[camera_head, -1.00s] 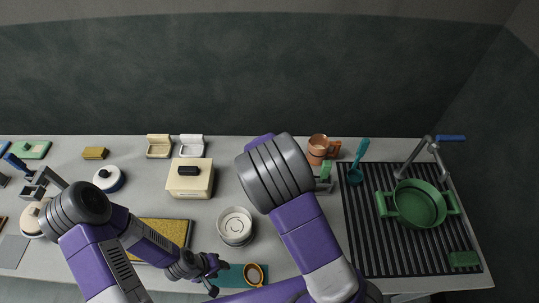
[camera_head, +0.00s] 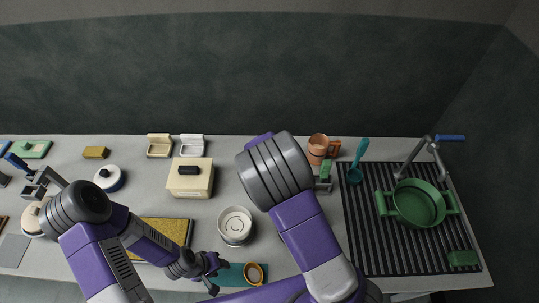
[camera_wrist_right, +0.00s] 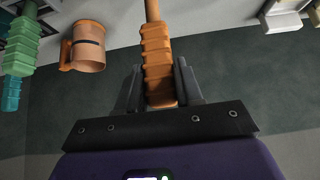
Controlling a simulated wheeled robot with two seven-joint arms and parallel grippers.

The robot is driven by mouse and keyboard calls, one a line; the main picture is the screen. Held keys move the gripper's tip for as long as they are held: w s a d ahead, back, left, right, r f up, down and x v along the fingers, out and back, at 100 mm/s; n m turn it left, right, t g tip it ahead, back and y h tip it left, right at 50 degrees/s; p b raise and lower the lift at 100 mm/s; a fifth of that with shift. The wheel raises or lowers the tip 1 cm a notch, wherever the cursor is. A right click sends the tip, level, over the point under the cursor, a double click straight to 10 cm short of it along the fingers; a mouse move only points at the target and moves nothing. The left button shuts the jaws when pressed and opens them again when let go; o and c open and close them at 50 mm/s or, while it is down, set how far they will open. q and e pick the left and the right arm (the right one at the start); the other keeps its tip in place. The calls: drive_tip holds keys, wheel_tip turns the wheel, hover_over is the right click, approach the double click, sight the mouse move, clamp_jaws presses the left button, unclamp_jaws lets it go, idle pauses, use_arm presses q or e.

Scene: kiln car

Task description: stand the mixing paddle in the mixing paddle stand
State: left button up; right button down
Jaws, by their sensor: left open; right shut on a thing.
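In the right wrist view my right gripper (camera_wrist_right: 158,82) is shut on a ribbed orange handle (camera_wrist_right: 155,55) with a thin brown rod running out at the top. I take this for the mixing paddle; its far end is out of view. In the head view my right arm hides that gripper and the paddle. My left gripper (camera_head: 216,277) is open and empty near the front edge, left of a small orange-rimmed cup (camera_head: 254,272). I cannot tell for sure which thing is the paddle stand. A round white ringed vessel (camera_head: 235,224) stands mid-table, left of my right arm.
A copper mug (camera_head: 318,148), a green-handled thing (camera_head: 326,168) and a teal ladle (camera_head: 357,168) are just right of my right arm. A green pot (camera_head: 419,203) sits on the black ribbed mat (camera_head: 366,250). A cream box (camera_head: 190,184) stands left of centre.

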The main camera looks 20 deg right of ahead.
use_arm(q)
drive_tip(key=shift+f+b, duration=0.5)
use_arm(e)
drive_tip(key=shift+f, duration=0.65)
idle(0.4)
drive_tip(key=c, duration=0.7)
unclamp_jaws()
drive_tip(key=shift+o, duration=0.2)
use_arm(q)
wheel_tip(320, 180, up, 7)
drive_tip(key=p, duration=0.6)
drive_tip(key=shift+p, duration=0.4)
use_arm(e)
drive_tip(key=v, duration=0.8)
use_arm(q)
drive_tip(key=shift+f, duration=0.1)
drive_tip(key=shift+r+p, duration=0.8)
use_arm(e)
drive_tip(key=v, duration=0.7)
drive_tip(key=shift+s+r, duration=0.15)
drive_tip(key=shift+r, duration=0.15)
